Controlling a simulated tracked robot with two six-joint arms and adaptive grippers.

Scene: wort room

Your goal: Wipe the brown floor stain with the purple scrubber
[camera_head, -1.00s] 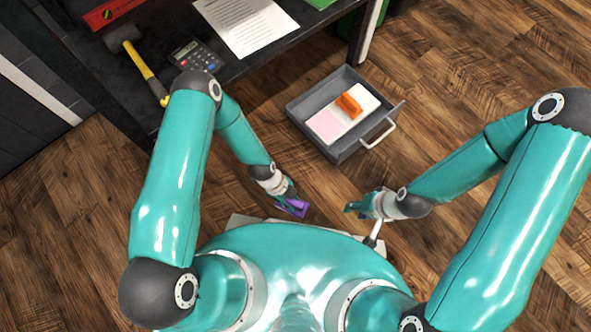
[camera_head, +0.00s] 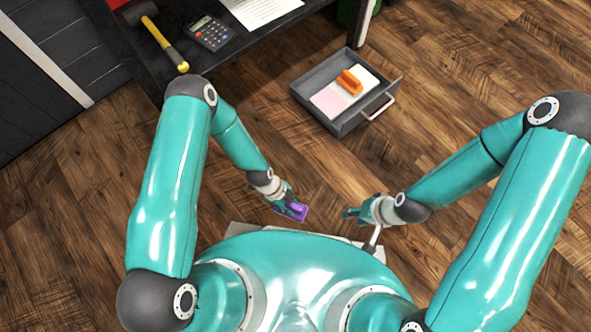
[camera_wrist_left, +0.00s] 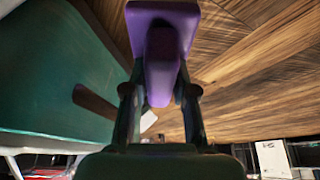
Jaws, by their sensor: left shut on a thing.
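The purple scrubber (camera_head: 297,211) is held in my left gripper (camera_head: 288,204), in front of my body in the head view. In the left wrist view the scrubber (camera_wrist_left: 163,50) sits between the two fingers (camera_wrist_left: 160,95), which are closed on its handle. Its flat head is at the far end of the handle. My right gripper (camera_head: 352,213) is empty, just right of the scrubber; whether its fingers are apart is too small to tell. No brown stain can be made out on the brown wooden floor (camera_head: 85,215) in these views.
A dark bench top (camera_head: 265,38) carries a mallet (camera_head: 163,45), a calculator (camera_head: 210,33) and paper (camera_head: 262,10). Floor at right and lower left is clear.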

